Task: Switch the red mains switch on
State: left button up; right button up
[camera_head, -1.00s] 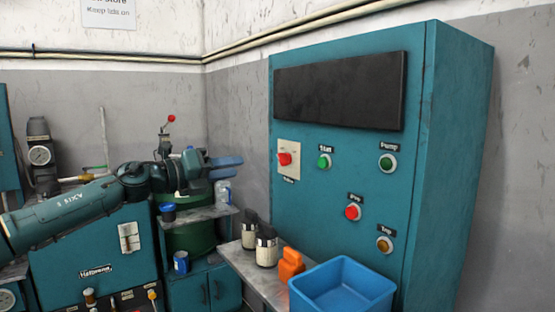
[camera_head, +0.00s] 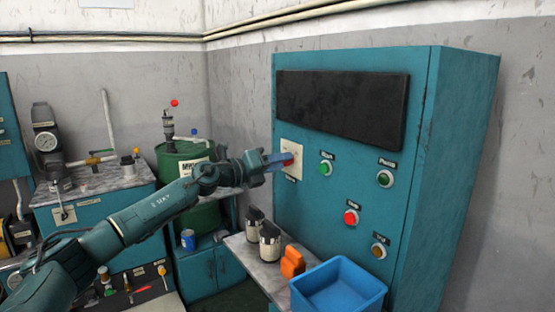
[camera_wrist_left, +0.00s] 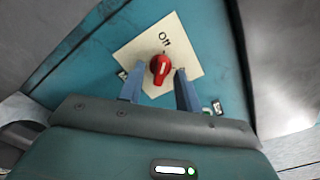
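The red mains switch (camera_head: 289,158) is on a cream plate (camera_head: 291,146) at the upper left of the teal cabinet's front (camera_head: 342,220). I cannot tell for certain which position the knob points to. My left gripper (camera_head: 278,161) is at the switch and partly hides it. In the left wrist view its blue fingers (camera_wrist_left: 159,74) are apart, one on each side of the knob, with gaps showing. My right gripper is not in view.
A green button (camera_head: 326,168) and a red button (camera_head: 351,217) are on the same panel, right of the switch. Below, a shelf holds dark-topped containers (camera_head: 269,243), an orange bottle (camera_head: 292,262) and a blue bin (camera_head: 340,287). A green drum (camera_head: 178,162) stands behind my arm.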

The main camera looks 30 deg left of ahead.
pick_arm(q)
jog(key=shift+c, duration=0.4)
grip_shut()
jog(key=m+b, duration=1)
jog(key=m, duration=0.7)
jog(key=shift+a+m, duration=0.1)
jog(key=shift+m, duration=0.3)
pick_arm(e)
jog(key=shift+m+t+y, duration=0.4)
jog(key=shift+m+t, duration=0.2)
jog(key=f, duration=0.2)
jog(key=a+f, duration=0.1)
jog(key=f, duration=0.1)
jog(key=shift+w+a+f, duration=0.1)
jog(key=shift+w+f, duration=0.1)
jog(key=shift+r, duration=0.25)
